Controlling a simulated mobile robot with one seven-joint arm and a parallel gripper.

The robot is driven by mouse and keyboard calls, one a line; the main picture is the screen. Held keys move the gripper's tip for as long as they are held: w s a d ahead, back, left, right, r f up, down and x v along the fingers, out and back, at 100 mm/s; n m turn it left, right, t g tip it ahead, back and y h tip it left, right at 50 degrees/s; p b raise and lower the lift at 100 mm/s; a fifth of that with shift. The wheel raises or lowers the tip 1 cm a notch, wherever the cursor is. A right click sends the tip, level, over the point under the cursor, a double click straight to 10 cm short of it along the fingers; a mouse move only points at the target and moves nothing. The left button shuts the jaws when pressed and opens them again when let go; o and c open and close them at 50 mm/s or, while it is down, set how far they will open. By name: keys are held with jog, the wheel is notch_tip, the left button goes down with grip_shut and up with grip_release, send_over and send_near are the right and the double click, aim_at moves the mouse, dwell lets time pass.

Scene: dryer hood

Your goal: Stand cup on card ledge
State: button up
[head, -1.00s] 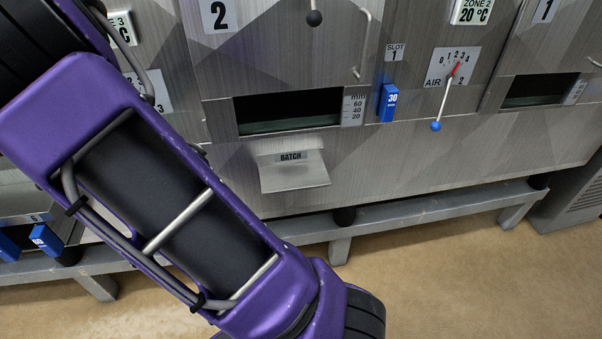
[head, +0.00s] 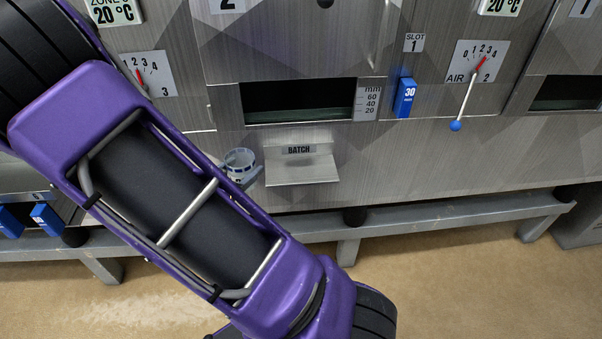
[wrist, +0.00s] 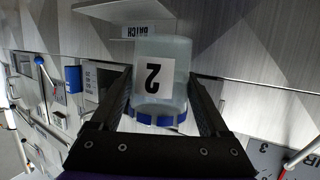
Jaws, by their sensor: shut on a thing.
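The cup (head: 240,159) shows in the head view just left of the card ledge, at about its height and apart from it in the picture. In the wrist view the cup (wrist: 176,60) is pale and translucent, with a white label marked 2 and a blue band. My gripper (wrist: 160,75) is shut on the cup, one dark finger on each side. In the head view my purple arm hides most of the gripper. The card ledge (head: 303,172) is a bare metal shelf with a BATCH label, on the dryer front; it also shows in the wrist view (wrist: 100,9).
A blue 30 tag (head: 405,97) and an AIR lever with a blue knob (head: 456,126) are to the right. A grey rail (head: 430,215) runs below the ledge.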

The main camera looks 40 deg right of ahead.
jog(key=s+f+m+g+h, duration=0.1)
jog(key=s+f+m+g, duration=0.15)
jog(key=s, duration=0.25)
jog(key=b, duration=0.3)
send_over(301, 170)
jog(key=shift+r, duration=0.1)
jog(key=shift+f, duration=1.7)
jog(key=shift+f+b, duration=0.1)
jog(key=shift+b, duration=0.2)
jog(key=shift+f, duration=0.15)
jog(key=o, duration=1.2)
jog(key=shift+r, duration=0.2)
